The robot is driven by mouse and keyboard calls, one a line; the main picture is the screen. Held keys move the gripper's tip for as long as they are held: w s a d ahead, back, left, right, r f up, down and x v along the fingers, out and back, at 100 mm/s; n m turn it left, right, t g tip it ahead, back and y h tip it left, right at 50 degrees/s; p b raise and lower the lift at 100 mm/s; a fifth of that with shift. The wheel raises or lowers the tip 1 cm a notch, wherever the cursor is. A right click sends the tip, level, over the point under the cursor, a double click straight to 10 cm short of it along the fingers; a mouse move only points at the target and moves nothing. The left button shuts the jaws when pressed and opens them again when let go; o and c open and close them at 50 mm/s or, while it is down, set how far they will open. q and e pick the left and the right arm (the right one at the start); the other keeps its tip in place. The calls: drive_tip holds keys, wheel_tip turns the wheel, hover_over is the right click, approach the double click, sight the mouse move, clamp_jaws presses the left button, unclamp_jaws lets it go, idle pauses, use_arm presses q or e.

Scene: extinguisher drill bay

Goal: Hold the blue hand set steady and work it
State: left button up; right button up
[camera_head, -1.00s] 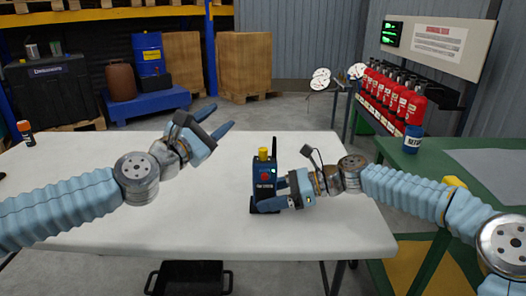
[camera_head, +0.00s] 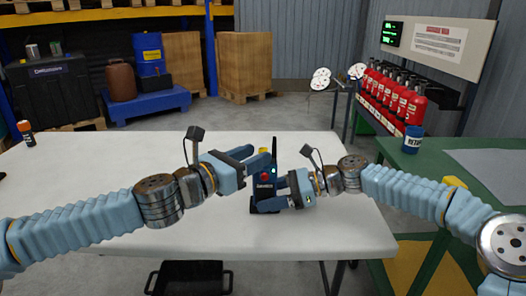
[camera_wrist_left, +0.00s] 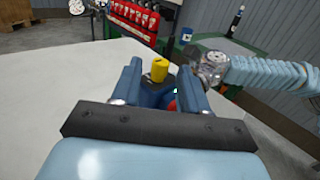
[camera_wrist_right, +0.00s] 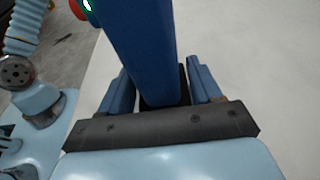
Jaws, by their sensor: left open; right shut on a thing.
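The blue hand set (camera_head: 266,188) stands upright on the white table, with a black antenna, a yellow knob (camera_head: 264,150), a red button and a lit green light. My right gripper (camera_head: 277,194) is shut on its lower body from the right. The right wrist view shows the blue body (camera_wrist_right: 143,45) between the fingers. My left gripper (camera_head: 250,165) is open at the upper part of the hand set. In the left wrist view its fingers (camera_wrist_left: 160,88) stand on either side of the hand set's top, with the yellow knob (camera_wrist_left: 159,70) between them. Contact there cannot be told.
The white table (camera_head: 330,225) is mostly clear around the hand set. A small dark bottle (camera_head: 27,133) stands at its far left. A green table (camera_head: 415,172) with a blue can (camera_head: 413,139) is at right. A black tray (camera_head: 188,278) lies below the front edge.

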sight(263, 148)
use_arm(q)
drive_tip(key=shift+x, duration=1.8)
clamp_jaws()
